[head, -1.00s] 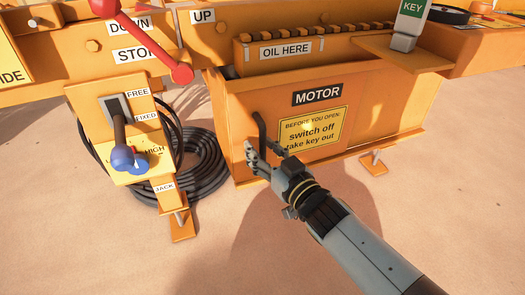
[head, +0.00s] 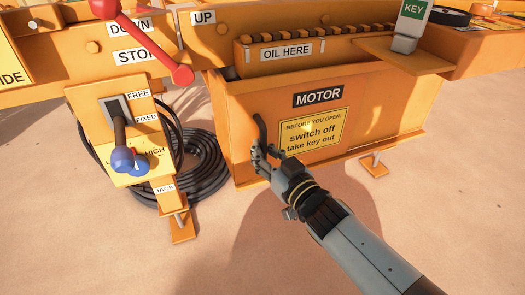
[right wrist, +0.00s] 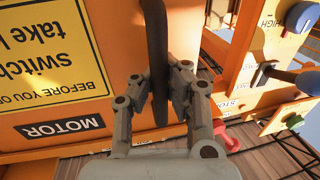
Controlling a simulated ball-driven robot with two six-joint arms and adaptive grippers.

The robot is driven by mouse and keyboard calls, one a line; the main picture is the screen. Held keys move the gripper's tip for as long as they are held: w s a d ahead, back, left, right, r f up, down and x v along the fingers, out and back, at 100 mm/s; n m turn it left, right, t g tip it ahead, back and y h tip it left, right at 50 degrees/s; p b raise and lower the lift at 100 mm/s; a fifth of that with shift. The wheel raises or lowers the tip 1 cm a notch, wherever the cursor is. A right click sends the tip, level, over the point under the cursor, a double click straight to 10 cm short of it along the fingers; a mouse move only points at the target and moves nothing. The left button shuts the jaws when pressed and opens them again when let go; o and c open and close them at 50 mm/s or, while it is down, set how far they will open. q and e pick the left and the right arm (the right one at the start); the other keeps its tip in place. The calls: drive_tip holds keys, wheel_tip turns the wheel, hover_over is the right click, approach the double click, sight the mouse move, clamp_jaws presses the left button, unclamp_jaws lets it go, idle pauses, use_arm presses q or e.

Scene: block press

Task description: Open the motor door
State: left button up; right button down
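The orange motor door (head: 365,110) is the front panel of the machine's motor box, with a "MOTOR" label and a yellow warning sign (head: 313,130). It looks closed in the head view. A dark bar handle (head: 259,125) stands up on its left part. My right gripper (head: 261,156) is at the handle's lower part. In the right wrist view the handle (right wrist: 157,45) runs between the two fingers, which appear closed against both its sides. My left gripper is not in view.
Left of the door, a jack post carries a blue-knobbed lever (head: 122,158), with coiled black cable (head: 205,165) behind it. A red-knobbed lever (head: 182,74) hangs above. A green KEY tag (head: 412,12) is at upper right. The sandy ground in front is clear.

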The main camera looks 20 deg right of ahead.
drive_tip(key=shift+s+f, duration=0.15)
drive_tip(key=shift+s, duration=0.05)
drive_tip(key=d+p, duration=0.1)
drive_tip(key=d, duration=0.9)
drive_tip(key=shift+w+d, duration=0.1)
drive_tip(key=shift+d, duration=0.05)
approach(341, 121)
drive_tip(key=x, duration=0.2)
drive_tip(key=a+x, duration=0.1)
drive_tip(key=x, duration=0.2)
drive_tip(key=shift+w+f+b, duration=0.2)
drive_tip(key=shift+f+b, duration=0.05)
drive_tip(key=shift+b, duration=0.15)
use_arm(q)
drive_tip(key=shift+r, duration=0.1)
use_arm(e)
drive_tip(key=shift+d, duration=0.4)
drive_tip(key=c, duration=1.6)
unclamp_jaws()
drive_tip(key=shift+s+d+r, duration=0.1)
drive_tip(key=shift+r, duration=0.1)
drive_tip(key=shift+o, duration=1.6)
drive_tip(key=shift+r, duration=0.1)
